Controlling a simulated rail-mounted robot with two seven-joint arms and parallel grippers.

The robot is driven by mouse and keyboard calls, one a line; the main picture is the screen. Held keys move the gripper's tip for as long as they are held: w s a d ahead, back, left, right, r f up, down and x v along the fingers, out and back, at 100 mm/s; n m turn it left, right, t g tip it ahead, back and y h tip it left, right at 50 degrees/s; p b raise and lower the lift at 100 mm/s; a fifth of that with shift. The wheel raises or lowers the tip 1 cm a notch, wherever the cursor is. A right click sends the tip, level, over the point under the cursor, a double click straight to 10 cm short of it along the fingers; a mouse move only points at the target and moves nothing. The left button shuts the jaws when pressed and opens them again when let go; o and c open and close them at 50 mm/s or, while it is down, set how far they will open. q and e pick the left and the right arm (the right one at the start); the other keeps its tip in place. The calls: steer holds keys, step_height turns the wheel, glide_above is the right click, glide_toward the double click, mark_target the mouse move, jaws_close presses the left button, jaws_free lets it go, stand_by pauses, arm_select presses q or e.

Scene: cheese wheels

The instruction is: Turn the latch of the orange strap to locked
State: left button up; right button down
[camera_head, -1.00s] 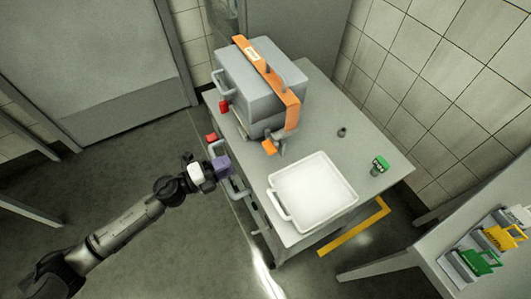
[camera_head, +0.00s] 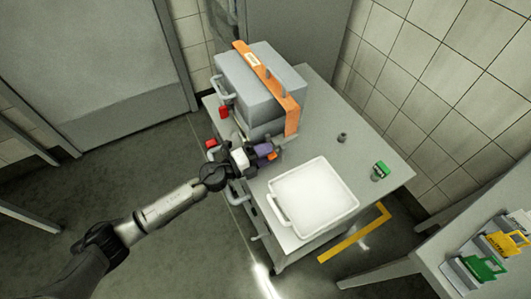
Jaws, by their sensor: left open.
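The orange strap (camera_head: 268,77) runs over the top of a grey box (camera_head: 256,95) and down its near side. The strap's latch (camera_head: 276,141), a small grey lever, is at the strap's lower end, with an orange piece (camera_head: 271,155) beside it. My left gripper (camera_head: 266,151) is open at the latch, its purple part right against that spot. The fingers are small, and I cannot tell whether they touch the latch. My right gripper is not in view.
A white tray (camera_head: 352,205) lies on the grey table (camera_head: 372,150). A green-topped item (camera_head: 380,170) and a small dark piece (camera_head: 342,137) stand right of it. Red parts (camera_head: 223,112) sit at the box's left. A side table holds green (camera_head: 485,267) and yellow tags.

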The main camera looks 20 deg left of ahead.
arm_select(q)
steer(key=shift+w+d, duration=0.1)
steer(key=shift+d, duration=0.05)
steer(key=shift+c, duration=0.3)
jaws_close()
